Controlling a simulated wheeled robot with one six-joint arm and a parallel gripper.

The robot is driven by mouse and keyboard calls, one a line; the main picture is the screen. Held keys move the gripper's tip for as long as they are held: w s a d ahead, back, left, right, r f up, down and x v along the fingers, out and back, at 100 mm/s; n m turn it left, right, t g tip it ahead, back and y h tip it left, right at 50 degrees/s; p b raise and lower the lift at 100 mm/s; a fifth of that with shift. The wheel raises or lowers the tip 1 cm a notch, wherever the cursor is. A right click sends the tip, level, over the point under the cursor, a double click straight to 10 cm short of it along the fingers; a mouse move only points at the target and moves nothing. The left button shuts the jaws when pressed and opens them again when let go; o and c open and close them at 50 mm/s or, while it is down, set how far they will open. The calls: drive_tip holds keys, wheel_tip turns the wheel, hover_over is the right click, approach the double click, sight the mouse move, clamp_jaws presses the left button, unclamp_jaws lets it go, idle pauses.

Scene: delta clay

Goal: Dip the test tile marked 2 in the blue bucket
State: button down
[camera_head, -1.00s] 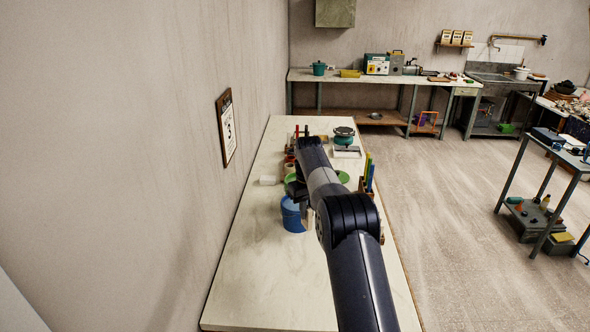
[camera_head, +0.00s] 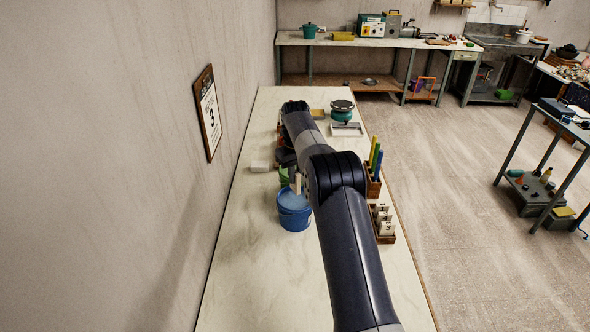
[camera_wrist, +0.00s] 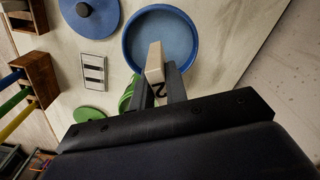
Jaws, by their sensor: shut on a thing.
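My gripper (camera_wrist: 162,88) is shut on a small pale tile (camera_wrist: 155,62). A dark curved mark shows on the tile's near face between the fingers, partly covered; I cannot read it fully. The blue bucket (camera_head: 294,216) stands on the long pale table, open at the top. In the wrist view the bucket (camera_wrist: 191,38) lies beyond the fingers, and the tile's far end overlaps its opening. In the head view the tile (camera_head: 298,184) hangs upright over the bucket's mouth; its depth relative to the rim is unclear. My arm hides most of the gripper there.
A rack of pale tiles (camera_head: 384,232) and a holder with coloured sticks (camera_head: 374,187) stand right of my arm. A green container (camera_head: 283,176) is just behind the bucket. The wall is on the left; the table's near part is clear.

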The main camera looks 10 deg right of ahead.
sight(295, 187)
drive_tip(key=shift+f+b, duration=1.2)
drive_tip(key=shift+f, duration=2.55)
drive_tip(key=shift+f, duration=0.5)
drive_tip(key=shift+r, duration=0.1)
drive_tip(key=shift+r+p, duration=1.1)
drive_tip(key=shift+r, duration=2.75)
drive_tip(key=shift+r, duration=1.45)
